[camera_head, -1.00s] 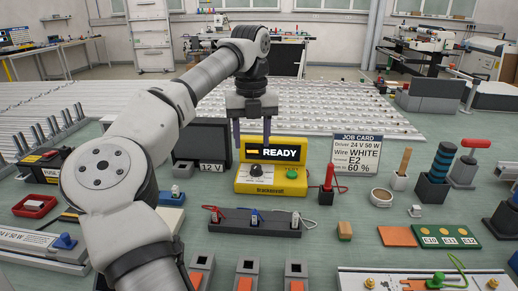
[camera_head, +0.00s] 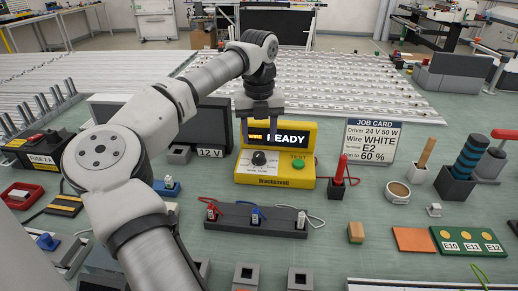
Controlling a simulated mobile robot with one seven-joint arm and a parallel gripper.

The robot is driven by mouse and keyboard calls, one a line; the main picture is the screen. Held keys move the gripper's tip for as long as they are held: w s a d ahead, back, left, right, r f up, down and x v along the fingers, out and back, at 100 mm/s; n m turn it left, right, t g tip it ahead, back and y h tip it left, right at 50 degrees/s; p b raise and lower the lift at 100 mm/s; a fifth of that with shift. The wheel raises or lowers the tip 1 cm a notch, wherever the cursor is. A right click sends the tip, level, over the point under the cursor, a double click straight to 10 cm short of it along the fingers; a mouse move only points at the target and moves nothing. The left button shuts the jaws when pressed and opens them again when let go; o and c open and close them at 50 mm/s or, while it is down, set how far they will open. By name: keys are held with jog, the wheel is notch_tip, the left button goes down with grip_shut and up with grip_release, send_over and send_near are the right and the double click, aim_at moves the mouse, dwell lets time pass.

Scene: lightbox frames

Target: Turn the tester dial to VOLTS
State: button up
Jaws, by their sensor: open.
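The yellow tester (camera_head: 243,175) stands on the bench in the middle of the head view. Its screen (camera_head: 290,138) reads READY, partly covered by my gripper. The black tester dial (camera_head: 259,158) sits on its front panel, left of a green TEST button (camera_head: 298,163). The words around the dial are too small to read. My gripper (camera_head: 259,140) points down with its two fingers apart. It shows in front of the screen, with its fingertips just above the dial in the picture. Nothing shows between the fingers, and I cannot tell whether they touch the dial.
A black block with three leads (camera_head: 255,224) lies in front of the tester. A red probe in a holder (camera_head: 340,174) stands to its right, before the job card (camera_head: 370,143). A dark box marked 12 V (camera_head: 212,130) stands to its left.

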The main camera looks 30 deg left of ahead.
aim_at(259, 154)
jog(key=shift+f, duration=2.8)
jog(key=c, duration=1)
jog(key=shift+o, duration=0.2)
